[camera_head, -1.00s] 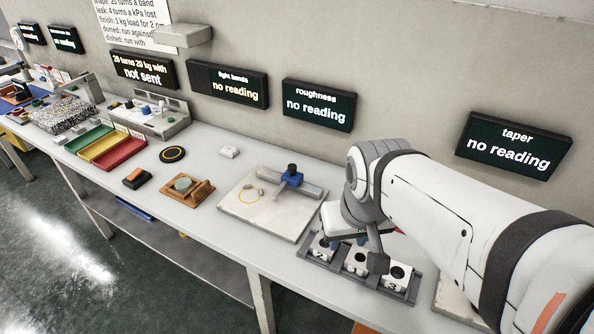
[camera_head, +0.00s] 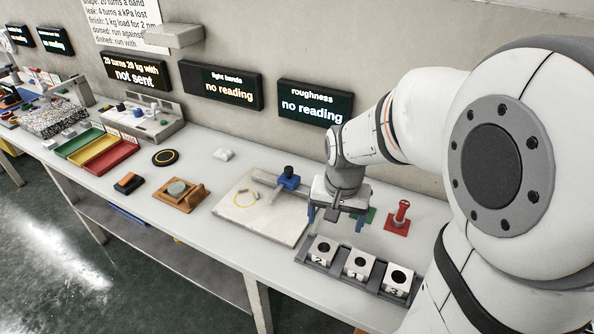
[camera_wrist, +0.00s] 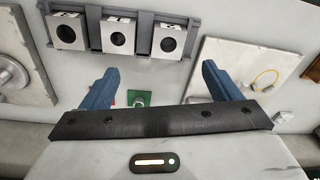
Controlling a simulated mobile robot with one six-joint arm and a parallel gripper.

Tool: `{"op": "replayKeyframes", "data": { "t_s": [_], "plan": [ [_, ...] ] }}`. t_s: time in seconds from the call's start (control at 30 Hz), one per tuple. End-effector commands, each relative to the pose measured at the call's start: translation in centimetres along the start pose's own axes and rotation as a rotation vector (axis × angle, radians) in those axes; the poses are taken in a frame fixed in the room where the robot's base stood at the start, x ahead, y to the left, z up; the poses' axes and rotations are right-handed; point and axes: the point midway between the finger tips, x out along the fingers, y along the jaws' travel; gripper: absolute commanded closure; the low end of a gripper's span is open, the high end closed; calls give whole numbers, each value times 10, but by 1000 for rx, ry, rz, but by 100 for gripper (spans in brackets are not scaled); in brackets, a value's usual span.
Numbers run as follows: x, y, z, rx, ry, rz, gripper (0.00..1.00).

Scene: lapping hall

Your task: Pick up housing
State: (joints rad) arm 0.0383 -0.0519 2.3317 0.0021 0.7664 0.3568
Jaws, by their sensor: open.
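Three pale square housings with dark round bores stand in a row in a dark grey rack (camera_head: 333,272): a left one (camera_head: 323,250), a middle one (camera_head: 359,264) and a right one (camera_head: 398,279), which bears a 3. In the wrist view the left (camera_wrist: 169,42), middle (camera_wrist: 117,38) and right (camera_wrist: 67,30) housings lie beyond my fingers at the top, in reversed order. My gripper (camera_head: 336,218) is open and empty, pointing down above the bench on the wall side of the rack. Its blue fingers (camera_wrist: 160,80) are apart from the housings.
A stone plate (camera_head: 258,222) with a blue-topped fixture (camera_head: 289,178) and a yellow ring lies left of the rack. A red stand (camera_head: 399,217) and a green piece (camera_head: 369,214) are behind the rack. A wooden fixture (camera_head: 182,195) sits further left. Displays line the wall.

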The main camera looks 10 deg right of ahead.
Motion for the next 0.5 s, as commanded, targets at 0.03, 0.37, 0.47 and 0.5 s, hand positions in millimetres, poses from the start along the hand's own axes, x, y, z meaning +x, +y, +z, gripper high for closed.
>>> {"op": "replayKeyframes", "data": {
  "t_s": [0.03, 0.37, 0.47, 0.5],
  "plan": [
    [18, -3, -9, 43, -25, 10, 16],
    [79, -13, -37, 223, -82, 43, 16],
    [88, -13, -37, 235, -87, 46, 16],
    [92, -13, -37, 236, -87, 47, 16]
  ]
}}
